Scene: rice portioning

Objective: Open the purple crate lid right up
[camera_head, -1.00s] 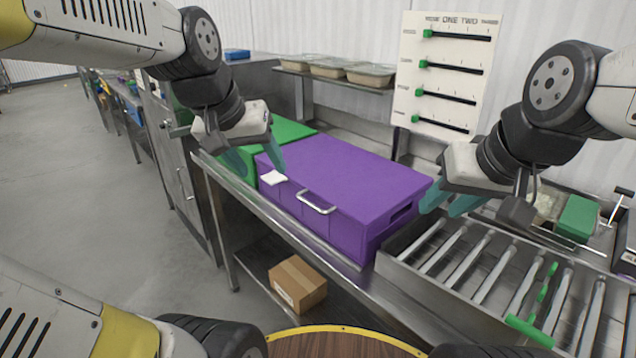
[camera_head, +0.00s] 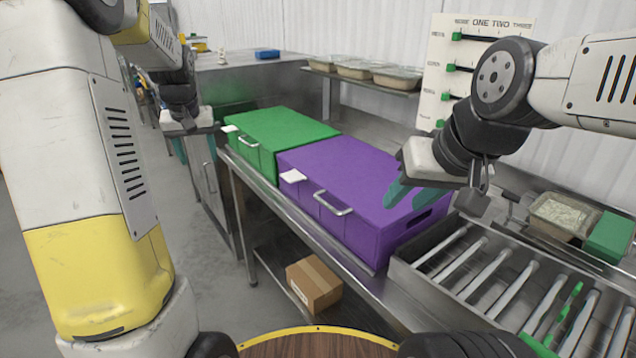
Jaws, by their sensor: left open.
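The purple crate (camera_head: 372,237) stands on the steel counter with its lid (camera_head: 345,172) lying flat and shut. A metal handle (camera_head: 333,208) and a white tab (camera_head: 293,176) are on its front side. My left gripper (camera_head: 197,150) is open and empty, well left of the purple crate and beyond the green crate's left end. My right gripper (camera_head: 408,198) hangs in front of the right end of the purple lid, hiding part of it. Its teal fingers are seen at an angle, and I cannot tell whether they touch the lid.
A green crate (camera_head: 280,128) stands close against the purple crate's left side. A metal roller rack (camera_head: 440,265) is at the right. A slider panel (camera_head: 465,68) and a shelf of trays (camera_head: 365,72) are behind. A cardboard box (camera_head: 314,284) sits below.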

